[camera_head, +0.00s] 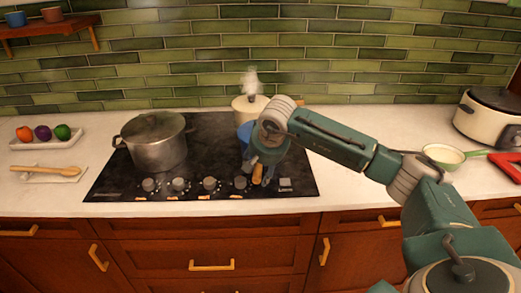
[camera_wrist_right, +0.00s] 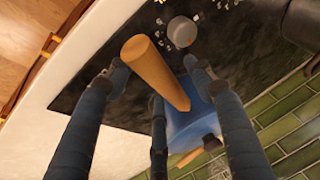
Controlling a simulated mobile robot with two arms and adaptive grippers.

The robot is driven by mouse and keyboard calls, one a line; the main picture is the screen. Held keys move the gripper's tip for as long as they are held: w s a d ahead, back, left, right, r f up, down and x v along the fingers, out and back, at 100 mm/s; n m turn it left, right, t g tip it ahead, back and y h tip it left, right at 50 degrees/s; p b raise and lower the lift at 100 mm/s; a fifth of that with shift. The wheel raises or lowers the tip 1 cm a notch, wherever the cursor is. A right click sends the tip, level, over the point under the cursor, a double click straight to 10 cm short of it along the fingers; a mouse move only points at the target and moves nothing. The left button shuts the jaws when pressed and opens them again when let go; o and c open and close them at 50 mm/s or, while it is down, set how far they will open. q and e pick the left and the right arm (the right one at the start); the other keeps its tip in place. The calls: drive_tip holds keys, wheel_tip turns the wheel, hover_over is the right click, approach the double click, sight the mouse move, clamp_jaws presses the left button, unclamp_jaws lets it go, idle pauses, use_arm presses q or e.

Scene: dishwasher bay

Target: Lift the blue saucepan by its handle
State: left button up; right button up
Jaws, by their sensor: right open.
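The blue saucepan (camera_head: 244,132) stands on the black cooktop, mostly hidden behind my right gripper in the head view. Its wooden handle (camera_head: 257,175) points toward the front edge. In the right wrist view the blue body (camera_wrist_right: 188,128) shows beyond the handle (camera_wrist_right: 152,66). My right gripper (camera_head: 256,168) is over the handle. In the wrist view its open fingers (camera_wrist_right: 155,76) are on both sides of the handle, with visible gaps. Whether any finger touches it, I cannot tell. My left gripper is not in view.
A large grey lidded pot (camera_head: 157,145) stands on the cooktop (camera_head: 210,150) at the left. A steaming cream pot (camera_head: 242,106) is behind the saucepan. Knobs (camera_head: 210,184) line the front. A bowl (camera_head: 442,154) and cooker (camera_head: 488,120) are at the right.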

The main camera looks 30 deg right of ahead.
clamp_jaws()
drive_tip(key=shift+w+r, duration=0.15)
drive_tip(key=shift+r, duration=0.05)
drive_tip(key=shift+f, duration=0.1)
drive_tip(key=shift+w+r, duration=0.1)
drive_tip(key=shift+r, duration=0.35)
wheel_tip(320, 180, up, 22)
drive_tip(key=p, duration=0.1)
idle(0.8)
idle(0.9)
